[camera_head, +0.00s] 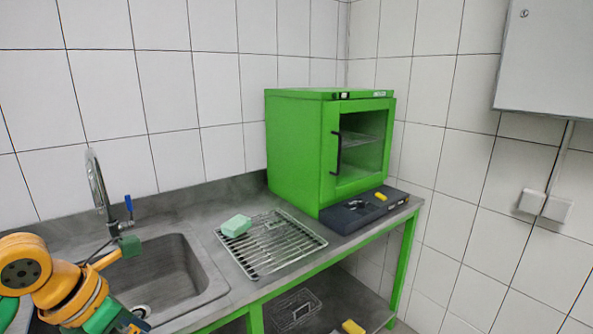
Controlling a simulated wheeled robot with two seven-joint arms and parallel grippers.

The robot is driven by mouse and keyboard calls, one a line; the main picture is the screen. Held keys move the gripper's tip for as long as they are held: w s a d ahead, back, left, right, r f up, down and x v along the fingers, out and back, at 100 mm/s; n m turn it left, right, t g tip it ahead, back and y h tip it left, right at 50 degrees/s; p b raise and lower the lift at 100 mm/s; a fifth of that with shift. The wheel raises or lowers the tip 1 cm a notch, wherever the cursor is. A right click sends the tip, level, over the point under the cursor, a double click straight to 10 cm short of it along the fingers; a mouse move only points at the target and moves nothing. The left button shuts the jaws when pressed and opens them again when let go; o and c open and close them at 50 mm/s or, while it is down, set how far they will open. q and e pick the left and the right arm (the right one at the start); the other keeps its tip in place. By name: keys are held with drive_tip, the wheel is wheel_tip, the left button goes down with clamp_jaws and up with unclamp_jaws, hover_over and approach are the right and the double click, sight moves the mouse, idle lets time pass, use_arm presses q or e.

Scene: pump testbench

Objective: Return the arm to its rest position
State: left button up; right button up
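Part of my orange and green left arm (75,295) comes in at the lower left, in front of the sink. It runs down to the bottom edge of the picture, and I make out no fingers of its gripper. My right arm and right gripper do not show. A thin yellow piece with a green block (129,245) at its end shows beside the arm, by the tap. I cannot tell what it is or whether it touches the arm.
The grey sink (200,262) with its tap (97,180) lies by my arm. A wire rack (270,250) with a light green block (236,226) is right of it. A wall box (550,60) hangs at upper right.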

use_arm(q)
drive_tip(key=w+d+f+n+t+h, duration=0.3)
drive_tip(key=w+d+f+n+h, duration=0.2)
drive_tip(key=w+d+n+h, duration=0.45)
drive_tip(key=a+f+n+t+y, duration=0.3)
drive_tip(key=f+n+t+y, duration=0.1)
drive_tip(key=f+n, duration=0.65)
drive_tip(key=a+f+n+t+y, duration=0.35)
drive_tip(key=f+n, duration=0.55)
drive_tip(key=f, duration=0.3)
drive_tip(key=s+a+f+n+g+y, duration=0.2)
drive_tip(key=s+f+n+g+y, duration=0.4)
drive_tip(key=s+f, duration=0.95)
drive_tip(key=s+d+f+n+g, duration=0.1)
drive_tip(key=s+f+n+g, duration=0.1)
drive_tip(key=s, duration=0.9)
drive_tip(key=s+d+f+n+g, duration=0.1)
drive_tip(key=s+f+g, duration=0.4)
drive_tip(key=s, duration=0.7)
drive_tip(key=shift+d+f+n, duration=0.25)
drive_tip(key=shift+f+n, duration=0.6)
drive_tip(key=shift+n, duration=0.05)
